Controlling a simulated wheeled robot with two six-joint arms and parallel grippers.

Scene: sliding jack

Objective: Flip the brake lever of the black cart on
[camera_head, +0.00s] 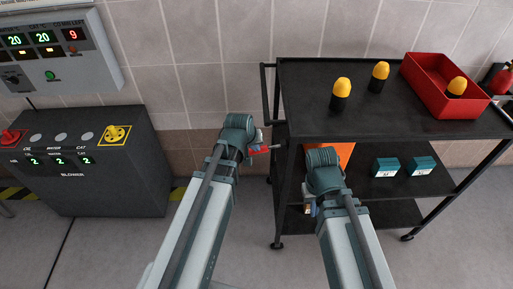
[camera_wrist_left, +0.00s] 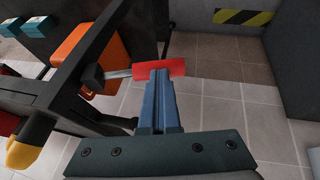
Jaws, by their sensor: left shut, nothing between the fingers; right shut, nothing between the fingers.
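The black cart (camera_head: 330,118) stands at the right in the head view. Its brake lever (camera_head: 259,151), with a red grip, sticks out from the cart's left side toward the left. In the left wrist view the red brake lever (camera_wrist_left: 158,68) sits on a short metal rod from a black mount. My left gripper (camera_head: 256,139) is shut and empty beside the lever. In the left wrist view its closed tips (camera_wrist_left: 160,74) meet the red grip in the picture; I cannot tell whether they touch. My right gripper (camera_head: 310,208) is shut and empty in front of the cart's lower shelves.
Yellow-topped black items (camera_head: 342,92) and a red bin (camera_head: 436,84) are on the cart's top. Teal boxes (camera_head: 386,168) and an orange object (camera_head: 345,152) are lower down. A dark blower cabinet (camera_head: 100,185) stands left, with free floor between it and the cart.

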